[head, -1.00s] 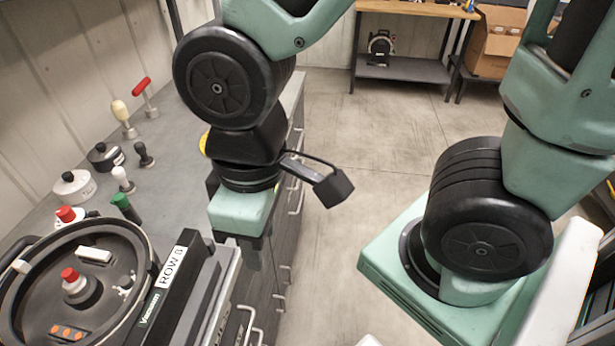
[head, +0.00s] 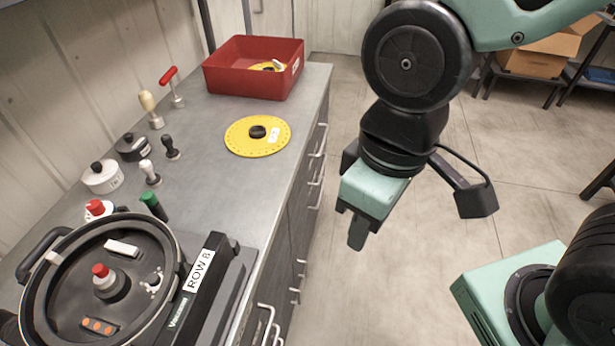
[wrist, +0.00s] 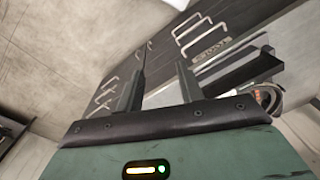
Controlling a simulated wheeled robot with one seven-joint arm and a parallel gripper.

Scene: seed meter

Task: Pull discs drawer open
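The cabinet under the grey counter has drawer fronts with bar handles, seen edge-on in the head view; one handle (head: 319,140) is near its far end. Which drawer is the discs drawer cannot be told. The wrist view shows several drawer handles (wrist: 187,27) and a small label too blurred to read. My gripper (head: 358,232) hangs over the floor to the right of the cabinet front, apart from the handles. In the wrist view my gripper (wrist: 164,60) has its two fingers apart with nothing between them. All the drawers in view look shut.
On the counter (head: 215,130) are a red bin (head: 240,80), a yellow disc (head: 243,142) with a black knob, and several knobbed tools. A round seed meter (head: 60,290) labelled ROW 8 stands at the near left. The floor (head: 400,270) beside the cabinet is clear.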

